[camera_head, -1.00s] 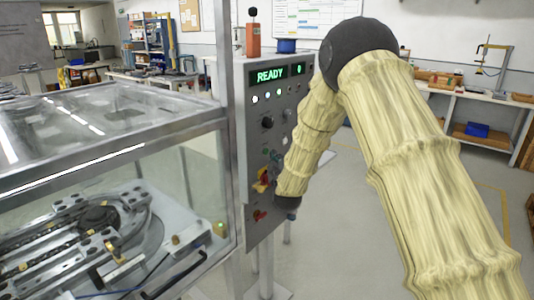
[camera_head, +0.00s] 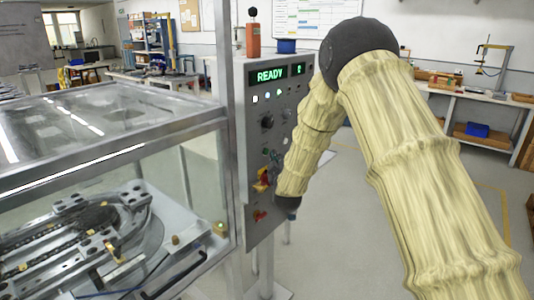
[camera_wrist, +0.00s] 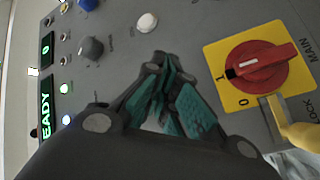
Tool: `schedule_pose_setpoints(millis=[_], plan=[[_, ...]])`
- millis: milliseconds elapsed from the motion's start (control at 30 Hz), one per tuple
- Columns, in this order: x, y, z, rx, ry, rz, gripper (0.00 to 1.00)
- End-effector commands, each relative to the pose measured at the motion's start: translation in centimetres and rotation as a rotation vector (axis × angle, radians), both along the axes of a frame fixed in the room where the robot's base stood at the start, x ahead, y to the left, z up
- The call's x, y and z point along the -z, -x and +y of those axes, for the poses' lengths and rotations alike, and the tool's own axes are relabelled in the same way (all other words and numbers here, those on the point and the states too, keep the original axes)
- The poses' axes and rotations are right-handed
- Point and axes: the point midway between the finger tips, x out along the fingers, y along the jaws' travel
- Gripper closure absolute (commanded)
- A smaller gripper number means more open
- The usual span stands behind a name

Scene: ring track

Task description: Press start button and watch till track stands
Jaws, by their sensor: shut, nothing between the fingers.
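The grey control panel (camera_head: 275,125) stands beside the glass case; its green display (camera_head: 270,75) reads READY and 0. My gripper (camera_wrist: 168,75), dark with teal pads, is shut and empty before the panel face. In the wrist view its tips lie below a white round button (camera_wrist: 148,22) and left of the red main switch (camera_wrist: 258,68) on a yellow plate. Contact with the panel cannot be told. Which button is start is not readable. The ring track (camera_head: 75,225) lies inside the case; no motion of it can be made out.
A grey knob (camera_wrist: 91,48) and a blue button (camera_wrist: 88,4) are on the panel near the gripper. A yellow padlock (camera_wrist: 298,133) hangs by the main switch. The glass case (camera_head: 120,140) stands left of the panel. A workbench (camera_head: 470,105) stands far right; floor between is open.

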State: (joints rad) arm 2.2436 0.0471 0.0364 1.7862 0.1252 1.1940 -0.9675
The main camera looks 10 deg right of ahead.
Motion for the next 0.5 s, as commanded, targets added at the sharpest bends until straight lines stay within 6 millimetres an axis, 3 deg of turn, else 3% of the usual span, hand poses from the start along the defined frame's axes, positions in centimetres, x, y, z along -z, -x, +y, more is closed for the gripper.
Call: schedule_pose_setpoints(millis=[500], plan=[[-0.06, -0.64, 0.58, 0.001, 0.000, -0.001, 1.00]])
